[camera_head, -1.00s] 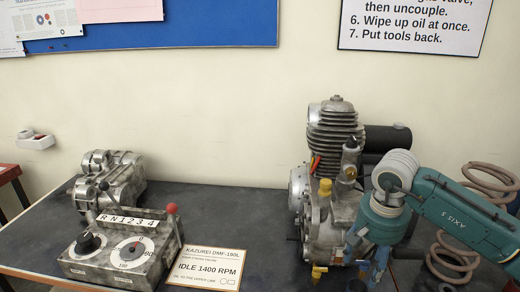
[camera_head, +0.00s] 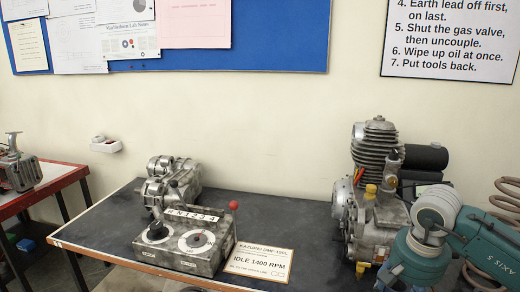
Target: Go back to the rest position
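My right arm comes in at the lower right, in teal and grey. The body of my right gripper (camera_head: 405,268) is at the bottom edge, in front of the engine (camera_head: 377,205). Its fingertips are cut off by the picture edge, so I cannot see whether it is open or shut. My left gripper is not in view.
A dark workbench (camera_head: 290,215) bears the finned engine, a control box (camera_head: 185,243) with dials and a red-knobbed lever, a metal gearbox part (camera_head: 172,180) and an idle-speed card (camera_head: 257,262). A red-edged table (camera_head: 60,180) stands at left. The bench's middle is clear.

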